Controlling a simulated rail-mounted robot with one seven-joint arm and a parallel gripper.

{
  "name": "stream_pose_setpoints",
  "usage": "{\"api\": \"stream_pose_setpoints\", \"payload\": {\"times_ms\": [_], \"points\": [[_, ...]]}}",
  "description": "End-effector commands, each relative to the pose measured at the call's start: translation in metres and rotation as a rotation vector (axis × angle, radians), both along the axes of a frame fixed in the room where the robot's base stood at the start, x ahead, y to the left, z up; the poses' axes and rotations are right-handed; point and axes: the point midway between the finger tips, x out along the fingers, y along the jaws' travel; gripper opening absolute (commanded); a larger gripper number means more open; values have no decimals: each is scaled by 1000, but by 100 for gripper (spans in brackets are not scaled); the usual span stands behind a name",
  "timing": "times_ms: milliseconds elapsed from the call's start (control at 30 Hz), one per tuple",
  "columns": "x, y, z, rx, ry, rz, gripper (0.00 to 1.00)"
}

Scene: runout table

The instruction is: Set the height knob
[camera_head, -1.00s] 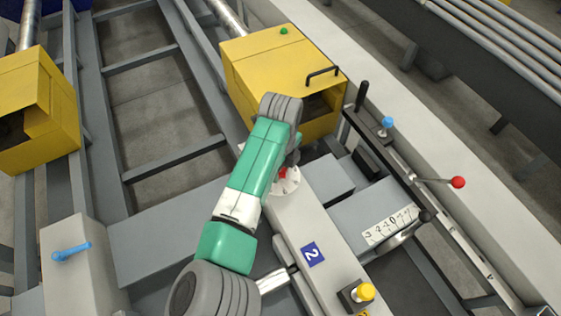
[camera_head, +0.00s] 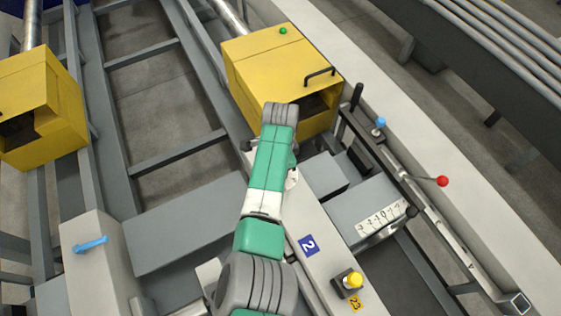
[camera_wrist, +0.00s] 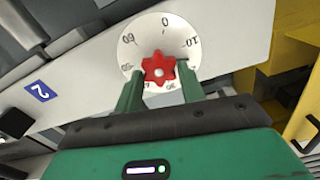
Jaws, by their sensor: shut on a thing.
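The height knob is a red, star-shaped knob (camera_wrist: 159,70) at the centre of a white round dial (camera_wrist: 165,32) with black numbers, seen in the wrist view. My gripper (camera_wrist: 160,80) has its two green fingers on either side of the knob and is shut on it. The dial sits on the light grey beam with a blue "2" label (camera_wrist: 41,91). In the head view my arm hides the knob, and only a sliver of the dial (camera_head: 292,178) shows beside it. The "2" label also shows there (camera_head: 309,245).
A yellow housing (camera_head: 270,55) with a black handle stands just beyond my gripper. To the right are a ruler scale (camera_head: 382,220), a blue-knobbed lever (camera_head: 380,123) and a red-knobbed lever (camera_head: 442,181). A yellow button (camera_head: 353,281) stands on the beam nearer me.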

Motion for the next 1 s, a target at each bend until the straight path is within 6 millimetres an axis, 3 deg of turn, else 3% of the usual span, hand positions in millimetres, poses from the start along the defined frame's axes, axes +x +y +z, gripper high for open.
{"api": "stream_pose_setpoints", "payload": {"times_ms": [1000], "points": [[4, 3, 3, 0, 0, 962, 17]]}}
